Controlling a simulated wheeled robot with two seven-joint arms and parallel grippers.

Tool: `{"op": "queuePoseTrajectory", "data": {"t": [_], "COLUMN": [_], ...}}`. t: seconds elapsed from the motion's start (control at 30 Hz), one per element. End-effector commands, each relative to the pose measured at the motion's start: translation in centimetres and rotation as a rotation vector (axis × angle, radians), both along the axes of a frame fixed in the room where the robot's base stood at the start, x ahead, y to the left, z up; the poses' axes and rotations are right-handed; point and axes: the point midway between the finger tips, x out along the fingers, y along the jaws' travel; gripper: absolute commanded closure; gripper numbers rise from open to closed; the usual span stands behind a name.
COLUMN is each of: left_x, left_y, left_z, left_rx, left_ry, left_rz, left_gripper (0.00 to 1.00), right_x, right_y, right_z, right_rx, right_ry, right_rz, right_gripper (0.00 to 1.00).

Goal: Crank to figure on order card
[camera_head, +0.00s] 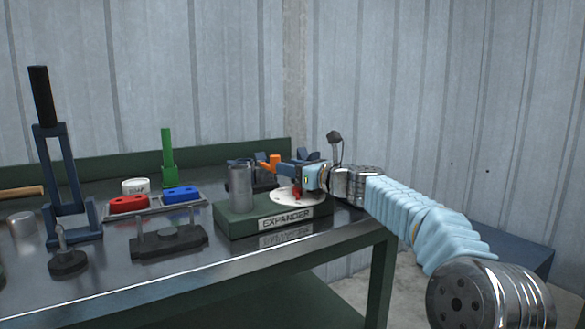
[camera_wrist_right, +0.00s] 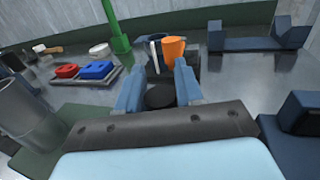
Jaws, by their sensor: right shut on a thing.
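The expander (camera_head: 270,213) is a green block with a name plate on its front, at the right end of the bench. A grey metal cylinder (camera_head: 241,188) stands on its left part, and a white round dial (camera_head: 285,198) with a red mark lies on its right part. My right gripper (camera_head: 298,170) is over the dial. In the right wrist view its two blue fingers (camera_wrist_right: 160,90) are shut on a dark round knob (camera_wrist_right: 160,96), seemingly the crank's handle. The rest of the crank is hidden. No order card can be made out. My left gripper is out of view.
A tray with a red block (camera_head: 128,204) and a blue block (camera_head: 182,194) lies left of the expander. A dark fixture (camera_head: 168,243) is in front. A tall lever press (camera_head: 60,180), a green post (camera_head: 168,160) and an orange item (camera_head: 270,161) also stand on the bench.

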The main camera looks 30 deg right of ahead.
Motion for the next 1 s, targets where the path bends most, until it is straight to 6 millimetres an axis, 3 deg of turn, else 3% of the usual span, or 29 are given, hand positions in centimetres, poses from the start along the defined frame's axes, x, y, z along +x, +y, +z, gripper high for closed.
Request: {"op": "queuePoseTrajectory", "data": {"t": [0.17,0.2,0.33,0.67,0.77,1.0], "left_x": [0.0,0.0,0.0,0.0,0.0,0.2], "left_y": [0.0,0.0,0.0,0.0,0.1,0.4], "left_z": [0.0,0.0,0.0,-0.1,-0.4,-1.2], "left_rx": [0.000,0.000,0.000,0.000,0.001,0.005], "left_ry": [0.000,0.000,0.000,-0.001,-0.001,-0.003], "left_rz": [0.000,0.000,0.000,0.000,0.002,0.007], "left_gripper": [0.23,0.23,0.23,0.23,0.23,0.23], "right_x": [0.0,0.0,0.0,-0.3,-1.4,-6.8], "right_y": [0.1,0.1,0.1,-0.1,-0.6,-2.5], "right_z": [-0.1,-0.1,-0.1,0.0,-0.1,-0.1], "right_rx": [0.001,0.001,0.000,0.000,0.000,-0.001], "right_ry": [0.001,0.001,0.001,0.000,-0.001,-0.001], "right_rz": [0.001,0.001,0.000,-0.001,-0.003,-0.003], "right_gripper": [0.94,0.62,0.43,0.43,0.43,0.43]}}
